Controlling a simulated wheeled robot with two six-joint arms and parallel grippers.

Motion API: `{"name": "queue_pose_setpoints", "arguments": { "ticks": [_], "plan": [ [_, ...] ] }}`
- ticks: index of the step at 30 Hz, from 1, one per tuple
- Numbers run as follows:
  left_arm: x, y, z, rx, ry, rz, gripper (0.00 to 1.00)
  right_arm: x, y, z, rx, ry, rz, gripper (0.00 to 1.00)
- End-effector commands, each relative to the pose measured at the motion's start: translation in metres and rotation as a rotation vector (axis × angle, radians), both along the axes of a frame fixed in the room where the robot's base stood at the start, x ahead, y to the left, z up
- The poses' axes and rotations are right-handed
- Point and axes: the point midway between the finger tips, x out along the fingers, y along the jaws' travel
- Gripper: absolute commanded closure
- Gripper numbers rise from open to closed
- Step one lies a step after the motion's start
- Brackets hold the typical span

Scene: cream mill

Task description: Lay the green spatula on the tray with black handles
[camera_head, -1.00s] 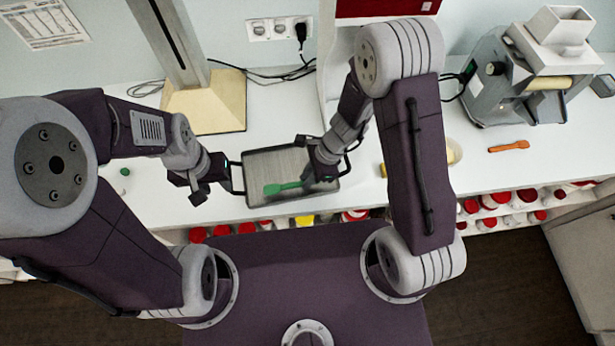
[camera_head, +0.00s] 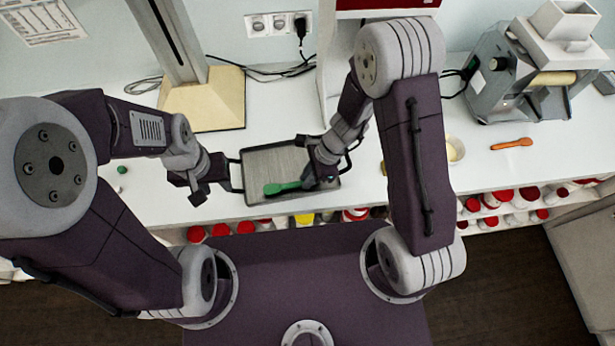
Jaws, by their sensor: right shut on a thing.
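The tray with black handles (camera_head: 262,160) is a grey, dark-rimmed tray on the white counter, with one handle at each side. The green spatula (camera_head: 281,188) is over the tray's front part, its broad end pointing left. My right gripper (camera_head: 310,184) is shut on the spatula at its right end, low over the tray's right half; I cannot tell whether the spatula touches the tray. My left gripper (camera_head: 200,193) is beside the tray's left handle, near the counter's front; its fingers are too small to read.
An orange spatula (camera_head: 512,144) lies on the right of the counter, below a grey machine (camera_head: 535,75). A pale bowl (camera_head: 455,149) is partly hidden by my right arm. A stand (camera_head: 205,103) is behind the tray. Jars with red lids line the shelf below.

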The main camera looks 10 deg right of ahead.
Motion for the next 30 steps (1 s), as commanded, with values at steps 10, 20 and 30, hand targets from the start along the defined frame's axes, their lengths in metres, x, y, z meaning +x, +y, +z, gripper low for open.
{"name": "queue_pose_setpoints", "arguments": {
  "ticks": [10, 20, 30],
  "plan": [
    [0.000, 0.000, 0.000, 0.000, 0.000, 0.000, 0.63, 0.000, 0.000, 0.000, 0.000, 0.000, 0.000, 0.58],
    [0.000, 0.000, 0.019, 0.000, 0.000, 0.000, 0.63, 0.003, -0.014, 0.040, 0.001, -0.006, -0.001, 0.58],
    [0.000, 0.000, 0.031, 0.000, 0.000, 0.000, 0.63, 0.004, -0.034, 0.084, -0.001, -0.002, -0.001, 0.58]
  ]
}}
